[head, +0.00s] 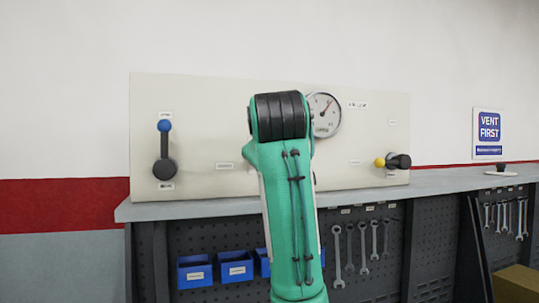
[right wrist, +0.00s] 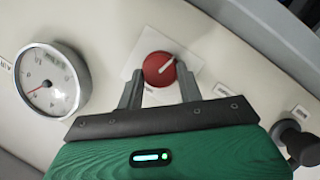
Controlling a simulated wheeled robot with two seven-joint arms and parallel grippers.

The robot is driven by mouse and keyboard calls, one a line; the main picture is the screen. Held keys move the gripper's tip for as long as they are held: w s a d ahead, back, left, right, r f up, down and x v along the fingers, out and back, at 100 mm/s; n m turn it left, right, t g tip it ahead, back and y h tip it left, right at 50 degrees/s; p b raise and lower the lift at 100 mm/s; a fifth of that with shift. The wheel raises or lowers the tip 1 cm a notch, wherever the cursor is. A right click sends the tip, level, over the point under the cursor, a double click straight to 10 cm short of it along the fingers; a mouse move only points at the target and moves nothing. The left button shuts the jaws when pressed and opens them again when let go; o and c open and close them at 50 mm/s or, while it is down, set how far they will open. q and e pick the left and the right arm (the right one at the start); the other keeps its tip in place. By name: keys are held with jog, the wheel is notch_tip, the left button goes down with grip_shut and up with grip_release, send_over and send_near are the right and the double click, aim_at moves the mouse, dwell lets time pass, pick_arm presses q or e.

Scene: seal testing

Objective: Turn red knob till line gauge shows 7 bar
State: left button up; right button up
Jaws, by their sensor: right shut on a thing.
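The red knob (right wrist: 157,72), with a white pointer line, sits on a pale square plate in the right wrist view. My right gripper (right wrist: 160,80) is shut on it, one finger on each side. In the head view, my green arm hides the knob and gripper. The round line gauge (head: 325,108) is partly covered by that arm; its needle points to the upper right. It also shows whole but rotated in the right wrist view (right wrist: 62,86), with a red needle. Its numbers are too small to read surely. My left gripper is not in view.
The cream panel (head: 212,120) stands on a grey bench (head: 170,210). A blue-tipped lever (head: 164,150) is at its left and a yellow-tipped lever (head: 393,161) at its right. Blue bins (head: 235,268) and wrenches hang below. A vent sign (head: 487,133) is on the wall.

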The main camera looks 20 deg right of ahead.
jog(key=shift+d+r+m+y, duration=0.15)
jog(key=shift+m+y, duration=0.45)
jog(key=shift+m, duration=0.5)
jog(key=o, duration=1)
jog(key=shift+w, duration=0.1)
jog(key=shift+g, duration=0.3)
